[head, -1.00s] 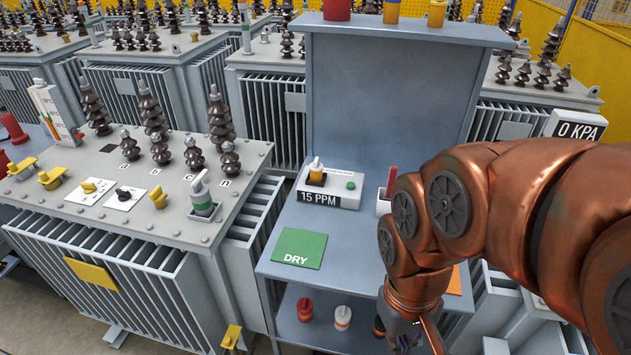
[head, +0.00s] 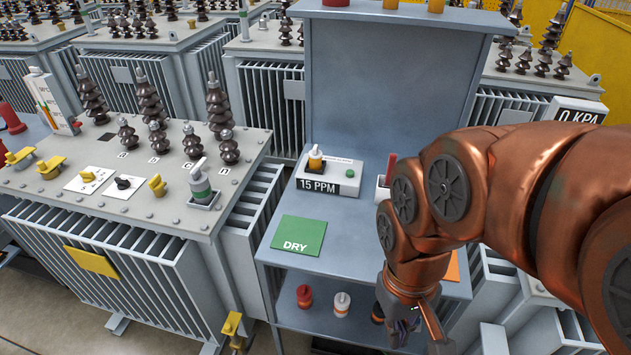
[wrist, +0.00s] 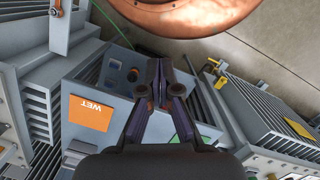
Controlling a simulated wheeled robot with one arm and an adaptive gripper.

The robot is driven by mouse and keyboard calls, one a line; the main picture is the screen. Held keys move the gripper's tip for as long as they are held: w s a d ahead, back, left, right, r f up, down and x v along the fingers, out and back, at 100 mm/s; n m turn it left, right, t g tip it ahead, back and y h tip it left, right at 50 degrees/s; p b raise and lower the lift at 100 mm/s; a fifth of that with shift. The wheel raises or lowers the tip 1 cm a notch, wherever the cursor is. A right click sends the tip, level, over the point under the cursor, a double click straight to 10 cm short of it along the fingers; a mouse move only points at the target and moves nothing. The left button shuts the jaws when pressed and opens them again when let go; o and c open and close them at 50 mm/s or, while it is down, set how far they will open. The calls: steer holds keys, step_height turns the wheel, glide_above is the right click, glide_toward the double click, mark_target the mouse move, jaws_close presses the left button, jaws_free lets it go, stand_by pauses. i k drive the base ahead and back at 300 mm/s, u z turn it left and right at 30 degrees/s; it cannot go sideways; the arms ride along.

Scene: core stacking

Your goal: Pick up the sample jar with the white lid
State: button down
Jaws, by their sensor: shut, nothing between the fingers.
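A small sample jar with a white lid (head: 341,303) stands upright on the lower shelf of the grey bench. A red-lidded jar (head: 304,296) stands to its left, and a dark-lidded one (head: 378,312) to its right, partly behind my gripper. My gripper (head: 412,338) is right of the white-lidded jar, apart from it, low at the bench's front. In the wrist view my gripper's fingers (wrist: 158,68) are closed together with nothing held. Small dark shapes lie beyond the fingertips there; I cannot tell which is which jar.
The bench top bears a green DRY pad (head: 299,235), a 15 PPM tester (head: 328,181) and an orange WET pad (wrist: 90,113). The bench top (head: 350,240) overhangs the lower shelf. A finned transformer (head: 110,245) stands close on the left. My arm covers the bench's right side.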

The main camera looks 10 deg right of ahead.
mark_target(314, 155)
steer(key=k, duration=0.45)
steer(key=u, duration=0.5)
steer(key=i, duration=1.05)
steer(key=u, duration=0.45)
